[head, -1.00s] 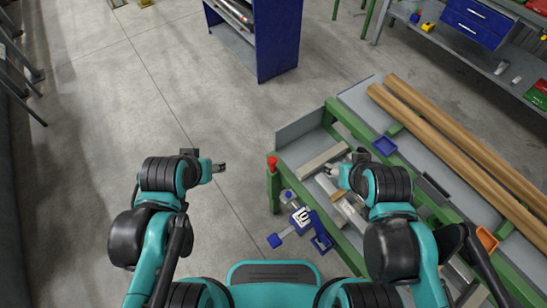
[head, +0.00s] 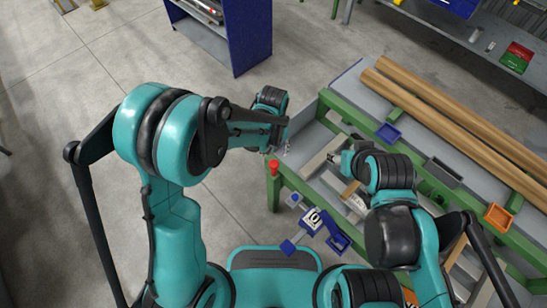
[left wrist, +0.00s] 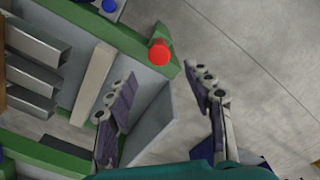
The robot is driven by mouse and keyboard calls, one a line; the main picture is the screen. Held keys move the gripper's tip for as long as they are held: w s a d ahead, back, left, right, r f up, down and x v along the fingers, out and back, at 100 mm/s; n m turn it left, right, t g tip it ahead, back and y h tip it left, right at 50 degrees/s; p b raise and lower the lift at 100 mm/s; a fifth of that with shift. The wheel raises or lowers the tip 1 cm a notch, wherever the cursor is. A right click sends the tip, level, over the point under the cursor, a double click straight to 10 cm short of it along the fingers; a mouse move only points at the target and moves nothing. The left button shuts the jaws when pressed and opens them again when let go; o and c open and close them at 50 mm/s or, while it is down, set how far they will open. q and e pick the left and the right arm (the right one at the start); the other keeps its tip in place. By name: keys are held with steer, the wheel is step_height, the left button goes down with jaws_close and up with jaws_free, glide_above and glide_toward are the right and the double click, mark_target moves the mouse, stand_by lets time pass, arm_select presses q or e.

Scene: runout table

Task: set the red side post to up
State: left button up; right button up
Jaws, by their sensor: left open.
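The red side post (head: 273,168) is a short red round-topped piece at the near left corner of the green-framed table. In the left wrist view the red post (left wrist: 159,53) sits in its green holder, just beyond the gap between my fingertips. I cannot tell whether it is up or down. My left gripper (head: 281,149) is just above and behind the post in the head view. In the left wrist view my left gripper (left wrist: 163,76) is open and empty. My right gripper (head: 336,160) is over the table; its fingers are too small to read.
The table (head: 345,77) carries two long brown tubes (head: 455,118), a blue tray (head: 389,133) and an orange tray (head: 497,217). A blue clamp-like fixture (head: 318,222) is at its near side. A blue cabinet (head: 249,35) stands behind. The floor at left is clear.

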mark_target(274, 163)
arm_select(q)
step_height(274, 163, down, 8)
steer(key=b, duration=0.3)
steer(key=shift+c, duration=0.2)
jaws_close()
